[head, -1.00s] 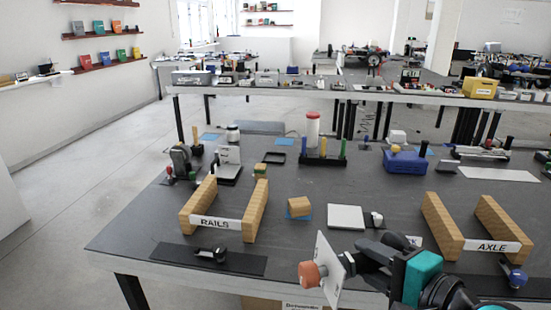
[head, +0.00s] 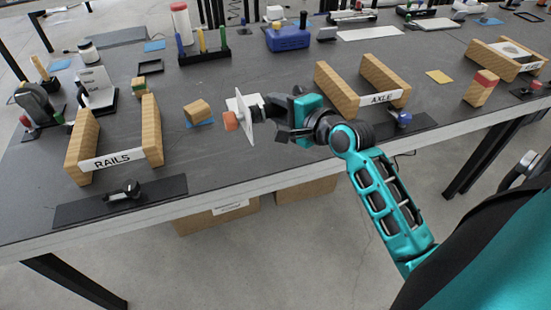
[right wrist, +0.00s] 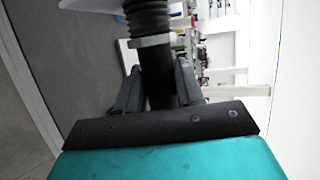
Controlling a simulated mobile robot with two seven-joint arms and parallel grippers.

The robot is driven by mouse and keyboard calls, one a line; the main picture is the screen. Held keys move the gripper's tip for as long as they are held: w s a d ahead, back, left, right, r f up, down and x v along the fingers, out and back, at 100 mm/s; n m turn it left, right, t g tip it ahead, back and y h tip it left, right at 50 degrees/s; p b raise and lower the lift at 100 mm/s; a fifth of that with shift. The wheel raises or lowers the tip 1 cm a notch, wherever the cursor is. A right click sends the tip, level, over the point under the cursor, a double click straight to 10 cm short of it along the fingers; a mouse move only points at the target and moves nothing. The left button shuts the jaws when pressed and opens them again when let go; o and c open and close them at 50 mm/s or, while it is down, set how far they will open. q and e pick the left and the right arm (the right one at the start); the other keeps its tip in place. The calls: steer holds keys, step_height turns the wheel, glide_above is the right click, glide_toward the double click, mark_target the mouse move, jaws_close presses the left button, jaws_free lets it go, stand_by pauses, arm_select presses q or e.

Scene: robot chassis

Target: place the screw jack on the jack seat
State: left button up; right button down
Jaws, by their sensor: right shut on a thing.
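My right gripper (head: 277,118) is shut on the black body of what looks like the screw jack. The jack lies on its side, with a white square plate (head: 241,113) and an orange end (head: 231,121) pointing left. It appears held above the table, left of the AXLE stand. In the right wrist view the fingers (right wrist: 155,88) clasp its black shaft (right wrist: 156,70), below a ribbed section. A white plate (head: 515,49) with a grey patch lies between wooden blocks at the far right. It may be the jack seat; its label is unreadable. My left gripper is out of view.
Wooden stands marked RAILS (head: 76,152) and AXLE (head: 336,90) stand on the dark table (head: 225,165). A wooden block (head: 197,110) lies left of the jack. A red-topped block (head: 481,88) and yellow pad (head: 439,77) lie right of AXLE.

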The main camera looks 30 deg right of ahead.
step_height(320, 180, down, 11)
steer(key=b, duration=0.2)
steer(key=shift+r+b, duration=0.1)
steer(key=shift+b, duration=0.25)
steer(key=shift+f+b, duration=0.75)
steer(key=shift+f, duration=1.4)
steer(key=shift+f, duration=0.15)
steer(key=c, duration=0.7)
jaws_free()
